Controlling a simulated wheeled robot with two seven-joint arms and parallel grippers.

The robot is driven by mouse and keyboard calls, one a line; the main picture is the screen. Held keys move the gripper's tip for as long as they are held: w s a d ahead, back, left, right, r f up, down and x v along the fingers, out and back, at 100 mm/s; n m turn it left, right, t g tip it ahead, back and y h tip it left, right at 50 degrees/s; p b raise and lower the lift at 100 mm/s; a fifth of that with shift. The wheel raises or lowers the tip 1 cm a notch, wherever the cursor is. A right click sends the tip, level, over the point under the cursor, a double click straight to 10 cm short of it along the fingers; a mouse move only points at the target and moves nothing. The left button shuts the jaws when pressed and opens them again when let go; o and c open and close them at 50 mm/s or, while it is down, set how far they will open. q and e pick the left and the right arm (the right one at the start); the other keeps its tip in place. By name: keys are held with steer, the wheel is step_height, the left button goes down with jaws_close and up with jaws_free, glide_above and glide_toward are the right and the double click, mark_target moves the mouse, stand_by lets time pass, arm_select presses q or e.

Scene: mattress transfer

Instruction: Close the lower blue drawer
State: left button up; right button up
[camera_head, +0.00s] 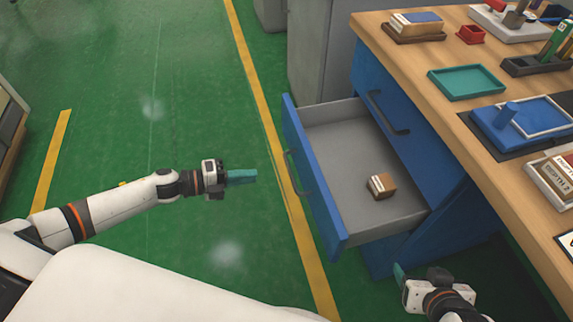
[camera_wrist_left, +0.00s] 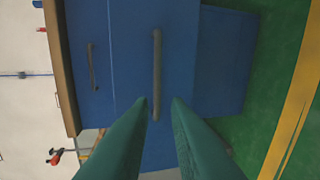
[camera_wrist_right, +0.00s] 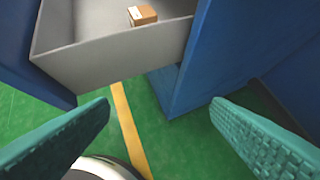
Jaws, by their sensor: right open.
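The lower blue drawer (camera_head: 316,185) is pulled out from the blue cabinet under the desk, with a grey inside and a dark handle on its front. A small brown-and-white box (camera_head: 381,185) lies inside it. My left gripper (camera_head: 243,177) is left of the drawer front, apart from it. In the left wrist view its two green fingers (camera_wrist_left: 160,105) are spread, with the dark drawer handle (camera_wrist_left: 157,75) ahead between them. My right gripper (camera_head: 400,274) is low at the near right end of the drawer. Its fingers (camera_wrist_right: 160,115) are wide apart and empty in the right wrist view.
The upper blue drawer (camera_head: 405,125) is shut, with its own handle. A grey cabinet (camera_head: 325,50) stands behind. Green floor left of the drawer is clear.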

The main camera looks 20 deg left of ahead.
mark_target(290, 171)
arm_select(q)
steer(key=shift+b+x, duration=0.75)
steer(key=shift+x, duration=5.25)
arm_select(e)
steer(key=w+a+r+t+y, duration=0.1)
steer(key=w+a+r+t, duration=0.1)
steer(key=w+r+t, duration=0.2)
steer(key=shift+w+r+t, duration=0.3)
steer(key=shift+w+r, duration=0.2)
steer(key=shift+r, duration=0.2)
arm_select(q)
steer(key=shift+s+d+r, duration=0.15)
steer(key=shift+s+d, duration=0.05)
jaws_close()
